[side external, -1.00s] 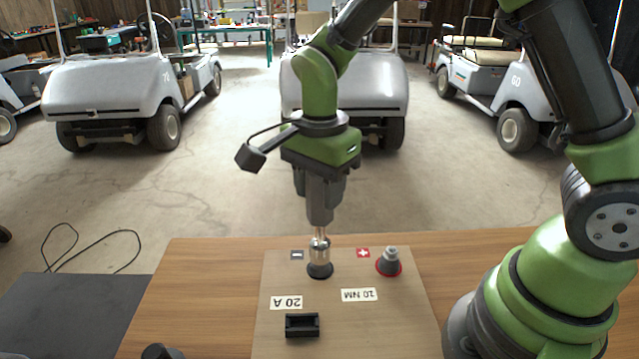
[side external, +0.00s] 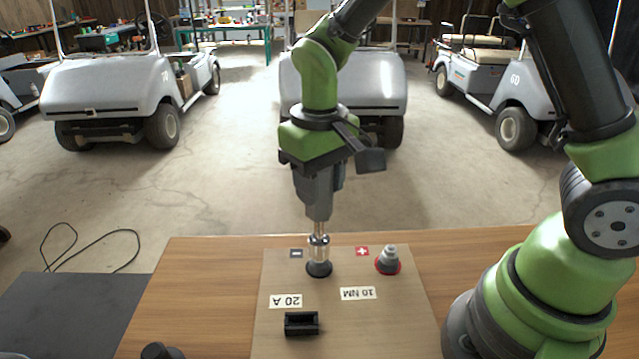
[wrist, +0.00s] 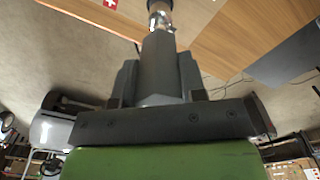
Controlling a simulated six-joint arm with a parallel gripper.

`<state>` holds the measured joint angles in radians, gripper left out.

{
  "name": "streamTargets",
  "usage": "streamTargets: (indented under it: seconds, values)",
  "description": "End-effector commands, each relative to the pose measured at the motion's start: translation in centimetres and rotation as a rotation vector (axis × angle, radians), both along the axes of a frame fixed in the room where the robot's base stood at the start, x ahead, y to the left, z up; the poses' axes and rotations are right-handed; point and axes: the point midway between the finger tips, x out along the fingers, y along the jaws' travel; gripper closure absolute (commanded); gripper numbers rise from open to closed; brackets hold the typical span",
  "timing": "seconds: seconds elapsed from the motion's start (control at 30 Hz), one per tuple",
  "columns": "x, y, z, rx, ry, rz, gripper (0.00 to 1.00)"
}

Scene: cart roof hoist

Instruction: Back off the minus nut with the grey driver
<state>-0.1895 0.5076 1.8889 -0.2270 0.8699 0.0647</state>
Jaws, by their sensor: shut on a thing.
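My gripper (side external: 318,186) points straight down and is shut on the grey driver (side external: 318,207). In the wrist view the driver (wrist: 160,62) runs away from between the fingers (wrist: 158,80). Its bright metal shaft and socket end stand upright over the minus post (side external: 319,269), which has a black round base. The minus nut is hidden at the socket end, so I cannot tell whether it has turned. The black-and-white minus label (side external: 296,253) lies just left of the post.
The plus post (side external: 388,261) with a red base stands to the right, near the red plus label (side external: 362,251). A black holder (side external: 301,323) and the "20 A" (side external: 286,301) and "10 NM" (side external: 358,293) labels are on the board (side external: 400,330). Carts stand behind.

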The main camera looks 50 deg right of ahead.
Motion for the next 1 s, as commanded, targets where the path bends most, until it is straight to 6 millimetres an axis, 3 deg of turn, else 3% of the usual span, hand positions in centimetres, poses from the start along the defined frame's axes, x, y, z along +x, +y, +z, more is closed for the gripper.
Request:
streamTargets:
  seconds: [1.0]
  values:
    - [0.0,0.0,6.4,0.001,-0.003,-0.002,1.00]
